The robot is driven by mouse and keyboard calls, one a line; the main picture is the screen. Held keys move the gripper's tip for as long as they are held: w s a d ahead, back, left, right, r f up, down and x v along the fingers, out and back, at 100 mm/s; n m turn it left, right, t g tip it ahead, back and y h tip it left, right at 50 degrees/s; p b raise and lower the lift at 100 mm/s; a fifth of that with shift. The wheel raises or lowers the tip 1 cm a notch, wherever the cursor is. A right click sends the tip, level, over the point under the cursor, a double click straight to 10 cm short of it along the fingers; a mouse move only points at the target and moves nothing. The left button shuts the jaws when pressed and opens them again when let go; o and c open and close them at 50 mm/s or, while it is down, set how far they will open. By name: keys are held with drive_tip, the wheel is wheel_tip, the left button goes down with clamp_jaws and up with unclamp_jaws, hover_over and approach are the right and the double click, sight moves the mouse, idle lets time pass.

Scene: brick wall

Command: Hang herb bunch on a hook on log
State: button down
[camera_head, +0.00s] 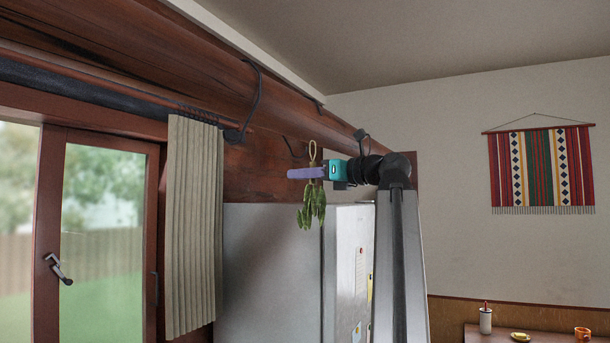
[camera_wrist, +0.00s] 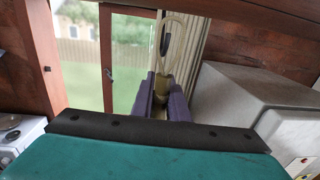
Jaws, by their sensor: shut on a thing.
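The herb bunch (camera_head: 311,206) is green and leafy and hangs below my gripper (camera_head: 292,173), with a tan cord loop (camera_head: 312,152) standing above it. My gripper has purple fingers and is shut on the bunch's tied stem. In the wrist view the pale loop (camera_wrist: 178,38) rises above the fingers. The brown log (camera_head: 160,60) runs along the wall above the window. A dark hook (camera_head: 289,147) shows left of the loop in the head view. In the wrist view a dark curved piece (camera_wrist: 165,42) appears within the loop's outline; I cannot tell whether it passes through.
A grey fridge (camera_head: 268,270) stands below the gripper. A pleated curtain (camera_head: 192,225) hangs beside the window on the left. A dark cable-like strap (camera_head: 255,95) crosses the log. A striped wall hanging (camera_head: 543,167) and a table (camera_head: 550,333) are far right.

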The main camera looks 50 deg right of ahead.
drive_tip(key=shift+w+a+f, duration=0.25)
drive_tip(key=shift+w+f, duration=0.5)
drive_tip(key=shift+w, duration=0.25)
drive_tip(key=shift+w+a+f, duration=0.25)
drive_tip(key=shift+w+f, duration=0.5)
drive_tip(key=shift+w, duration=0.25)
drive_tip(key=shift+f, duration=0.1)
drive_tip(key=c, duration=1.6)
unclamp_jaws()
drive_tip(key=shift+c, duration=0.2)
drive_tip(key=shift+s, duration=0.15)
